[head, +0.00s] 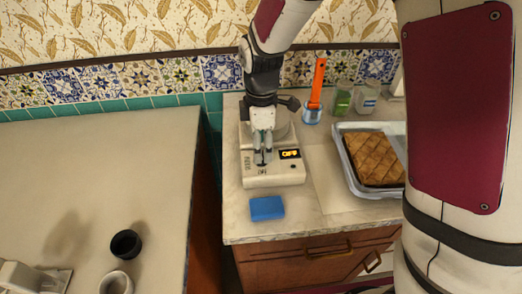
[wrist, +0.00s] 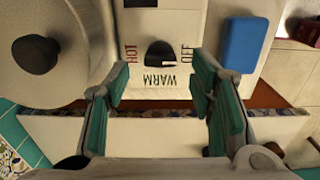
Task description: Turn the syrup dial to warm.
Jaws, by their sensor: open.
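The syrup dial (wrist: 160,50) is a dark knob on a pale warmer unit (head: 285,176), with HOT, WARM and OFF printed around it. In the wrist view a small white mark shows on the knob's edge, towards the lower right; I cannot tell exactly which label it points to. The unit's lit display (head: 290,154) reads OFF. My gripper (head: 262,157) hangs fingers down over the front of the unit and hides most of the dial in the head view. In the wrist view my gripper (wrist: 160,82) is open, its green-padded fingers apart on either side of the dial's line, with nothing between them.
A pot with a black lid knob (wrist: 35,54) stands on the unit. A blue block (head: 267,208) lies in front of it. To the right are a glass tray (head: 345,177) of pastry, an orange-handled utensil (head: 317,82) in a cup, and jars. The left counter holds a dark cup (head: 126,244).

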